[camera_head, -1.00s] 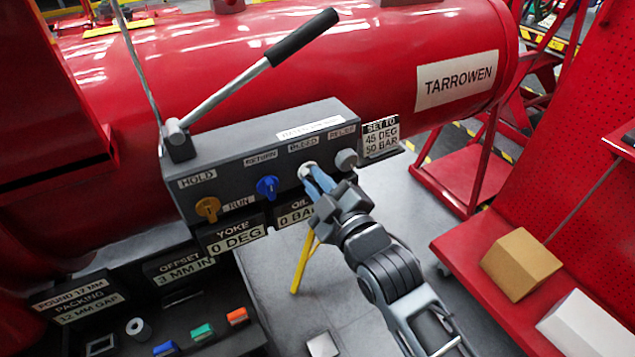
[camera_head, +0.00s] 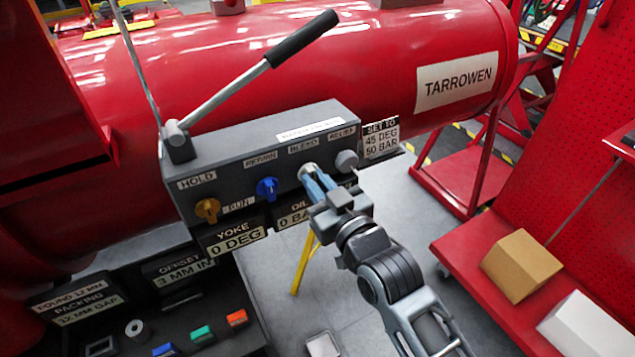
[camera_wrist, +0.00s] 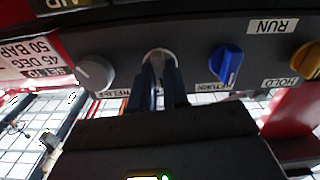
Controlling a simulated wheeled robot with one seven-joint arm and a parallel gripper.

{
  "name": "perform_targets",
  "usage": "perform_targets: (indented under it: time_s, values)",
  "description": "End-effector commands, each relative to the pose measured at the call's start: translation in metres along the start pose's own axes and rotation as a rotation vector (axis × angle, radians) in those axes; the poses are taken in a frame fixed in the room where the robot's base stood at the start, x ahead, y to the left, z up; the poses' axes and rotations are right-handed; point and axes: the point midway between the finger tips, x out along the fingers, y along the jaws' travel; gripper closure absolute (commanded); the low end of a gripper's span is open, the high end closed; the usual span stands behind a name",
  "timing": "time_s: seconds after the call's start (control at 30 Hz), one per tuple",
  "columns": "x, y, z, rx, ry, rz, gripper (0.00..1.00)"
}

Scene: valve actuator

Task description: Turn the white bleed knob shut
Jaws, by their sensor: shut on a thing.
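The white bleed knob (camera_head: 308,169) sits on the grey control box (camera_head: 226,158), under the BLEED label and between the blue and grey knobs. My gripper (camera_head: 318,182) is shut on it, its blue fingers reaching in from the lower right. In the wrist view the knob's pale rim (camera_wrist: 158,54) shows above the two dark fingers (camera_wrist: 160,85), one on each side of its middle. The fingers hide part of the knob, so I cannot tell its exact turn angle.
A blue RETURN knob (camera_head: 267,188) and a grey relief knob (camera_head: 346,160) flank it closely. An orange HOLD/RUN knob (camera_head: 207,209) is further left. A black-handled lever (camera_head: 300,40) rises above the box. Signs read YOKE 0 DEG (camera_head: 236,238) and set to 45 DEG 50 BAR (camera_head: 381,138).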

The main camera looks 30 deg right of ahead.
Motion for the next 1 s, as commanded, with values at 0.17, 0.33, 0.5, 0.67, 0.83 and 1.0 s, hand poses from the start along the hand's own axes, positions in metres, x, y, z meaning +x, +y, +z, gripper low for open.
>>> perform_targets:
  time_s: [0.17,0.33,0.5,0.67,0.83,1.0]
  values:
    - [-0.0003,-0.0002,0.0019,0.022,-0.004,0.0,1.0]
    - [-0.0004,-0.0003,0.002,0.025,-0.004,-0.001,1.0]
    - [-0.0004,-0.0003,0.002,0.024,-0.005,-0.001,1.0]
    - [-0.0003,-0.0002,0.0017,0.024,-0.004,-0.001,0.73]
    - [-0.0002,-0.0001,0.0009,0.023,-0.002,0.0,0.6]
    - [-0.0002,-0.0001,0.0006,0.023,-0.001,0.0,0.6]
